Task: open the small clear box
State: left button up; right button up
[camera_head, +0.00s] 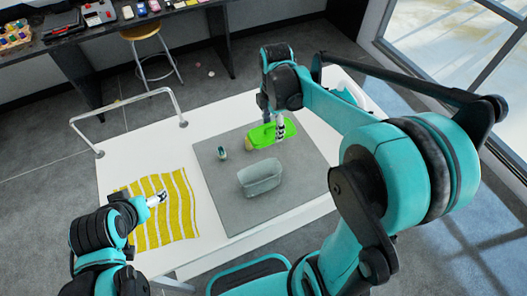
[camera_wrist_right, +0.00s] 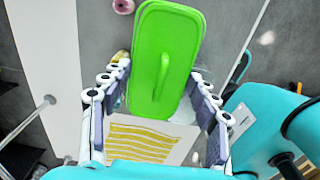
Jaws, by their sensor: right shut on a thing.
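The small clear box (camera_head: 261,178) stands on the grey mat with its top open and uncovered in the head view. My right gripper (camera_head: 280,130) is behind it, shut on a bright green lid (camera_head: 262,133). In the right wrist view the lid (camera_wrist_right: 168,45), with a raised handle bar, lies between the two fingers of my right gripper (camera_wrist_right: 155,110). Whether the lid touches the mat is hard to tell. My left gripper (camera_head: 157,199) is over the yellow striped cloth, away from the box; its finger opening is too small to judge.
The grey mat (camera_head: 215,185) lies on a white table (camera_head: 130,165). A small teal-and-white item (camera_head: 221,152) and a tan item (camera_head: 249,144) are near the lid. The yellow striped cloth (camera_head: 180,215) lies at left. A metal rail (camera_head: 125,104) rises at the table's far left.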

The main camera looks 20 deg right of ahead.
notch_tip(320, 180, down, 12)
jog(key=b, duration=0.3)
jog(key=shift+s+r, duration=0.1)
jog(key=shift+s+f, duration=0.1)
jog(key=shift+f, duration=0.35)
jog(key=shift+f+b, duration=0.8)
jog(key=shift+f, duration=1.1)
jog(key=shift+f, duration=0.1)
jog(key=o, duration=1)
